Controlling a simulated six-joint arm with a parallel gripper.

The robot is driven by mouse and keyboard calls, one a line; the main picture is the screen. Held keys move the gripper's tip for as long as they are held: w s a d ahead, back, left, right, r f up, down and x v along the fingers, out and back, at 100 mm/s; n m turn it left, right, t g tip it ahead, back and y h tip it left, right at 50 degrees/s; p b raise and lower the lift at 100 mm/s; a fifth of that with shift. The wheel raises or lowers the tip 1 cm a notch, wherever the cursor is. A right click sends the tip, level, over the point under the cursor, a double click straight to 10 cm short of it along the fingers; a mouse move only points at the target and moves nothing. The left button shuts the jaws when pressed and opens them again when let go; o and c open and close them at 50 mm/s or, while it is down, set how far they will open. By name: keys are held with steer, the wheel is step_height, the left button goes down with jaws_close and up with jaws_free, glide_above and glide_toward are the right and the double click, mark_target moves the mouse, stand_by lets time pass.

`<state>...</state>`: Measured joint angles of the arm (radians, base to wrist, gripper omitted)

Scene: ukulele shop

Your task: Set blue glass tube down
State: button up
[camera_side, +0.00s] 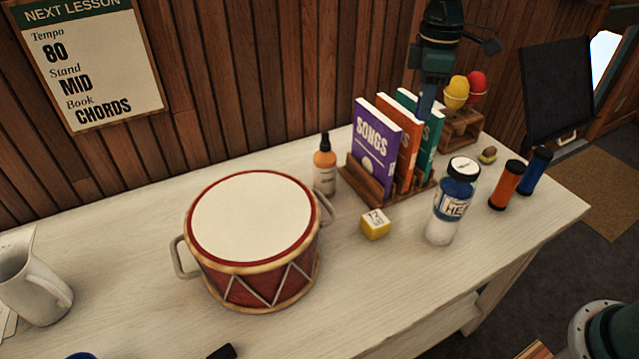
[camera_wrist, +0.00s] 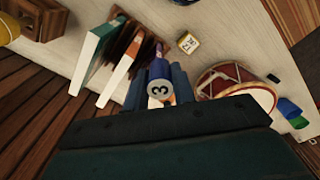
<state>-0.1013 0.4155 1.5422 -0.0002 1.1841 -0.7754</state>
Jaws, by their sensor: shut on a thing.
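My gripper (camera_side: 434,80) hangs at the back of the table, above and behind the book rack. It is shut on the blue glass tube (camera_side: 425,104), which shows as a blue piece below the jaws; the green book hides its lower part. In the wrist view the tube (camera_wrist: 160,74) sits between the two fingers of my gripper (camera_wrist: 160,82). Its pale round end bears a "3" and faces the camera. I cannot tell whether the tube touches anything below.
The wooden book rack (camera_side: 358,184) holds purple, orange and green books. A drum (camera_side: 254,222) fills the middle. Table's front right is clear.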

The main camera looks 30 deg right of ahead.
steer(key=w+d+m, duration=0.2)
steer(key=d+m, duration=0.6)
steer(key=d, duration=1.3)
step_height(320, 180, down, 21)
steer(key=shift+s+a+r, duration=0.1)
steer(key=shift+s, duration=0.05)
steer(key=shift+f, duration=2.2)
steer(key=shift+f, duration=0.15)
steer(key=o, duration=1)
steer(key=shift+c, duration=0.2)
